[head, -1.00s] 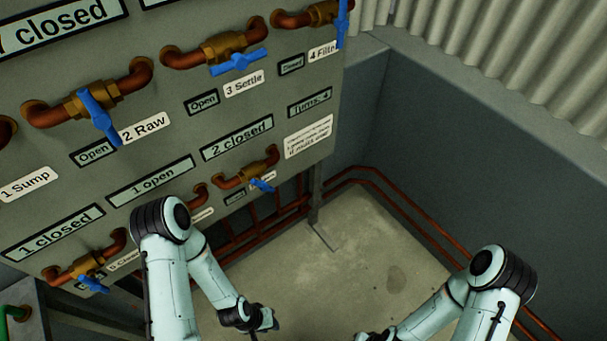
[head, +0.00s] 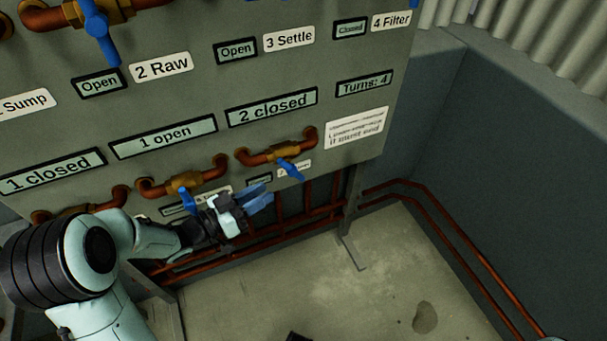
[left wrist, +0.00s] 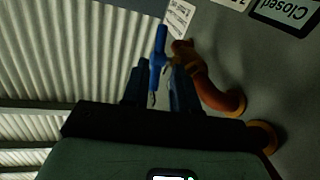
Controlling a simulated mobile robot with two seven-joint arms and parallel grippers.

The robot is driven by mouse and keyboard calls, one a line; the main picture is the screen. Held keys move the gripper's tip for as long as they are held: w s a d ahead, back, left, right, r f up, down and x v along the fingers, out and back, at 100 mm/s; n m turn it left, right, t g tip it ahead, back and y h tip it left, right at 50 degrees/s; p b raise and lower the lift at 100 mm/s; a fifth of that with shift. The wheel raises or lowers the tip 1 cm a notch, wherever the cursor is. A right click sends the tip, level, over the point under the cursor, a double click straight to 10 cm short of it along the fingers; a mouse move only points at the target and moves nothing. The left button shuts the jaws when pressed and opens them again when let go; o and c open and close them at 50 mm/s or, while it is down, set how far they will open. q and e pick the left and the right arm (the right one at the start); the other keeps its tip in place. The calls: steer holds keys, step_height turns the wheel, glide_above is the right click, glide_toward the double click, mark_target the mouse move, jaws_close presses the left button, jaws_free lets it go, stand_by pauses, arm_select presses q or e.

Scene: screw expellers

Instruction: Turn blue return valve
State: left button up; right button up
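The panel's lower row has valves with blue handles on copper pipes. The right one (head: 288,168) sits under the "2 closed" display; its small white label is too blurred to read. Another blue-handled valve (head: 186,195) is to its left, under "1 open". My left gripper (head: 262,199) is just below and left of the right valve, its two bluish fingers pointing right. In the left wrist view the fingers (left wrist: 160,88) are apart, with a blue handle (left wrist: 158,58) showing between them; I cannot tell whether they touch it. My right gripper is not clearly in view.
The grey panel carries displays including "Turns: 4" (head: 363,82) and upper valves such as 2 Raw (head: 97,30). Copper pipes (head: 440,225) run low along the wall, and a metal support leg (head: 350,205) stands below the panel. The concrete floor (head: 330,290) is mostly clear.

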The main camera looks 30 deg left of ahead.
mark_target(290, 168)
arm_select(q)
steer(key=b+x, duration=0.2)
steer(key=x, duration=1)
steer(key=shift+w+d, duration=0.15)
steer(key=shift+w, duration=0.15)
arm_select(e)
steer(key=shift+t, duration=0.6)
steer(key=w, duration=0.1)
steer(key=w+d+f, duration=0.1)
steer(key=w+f, duration=0.1)
steer(key=shift+d+f, duration=0.2)
steer(key=shift+d, duration=0.1)
arm_select(q)
jaws_close()
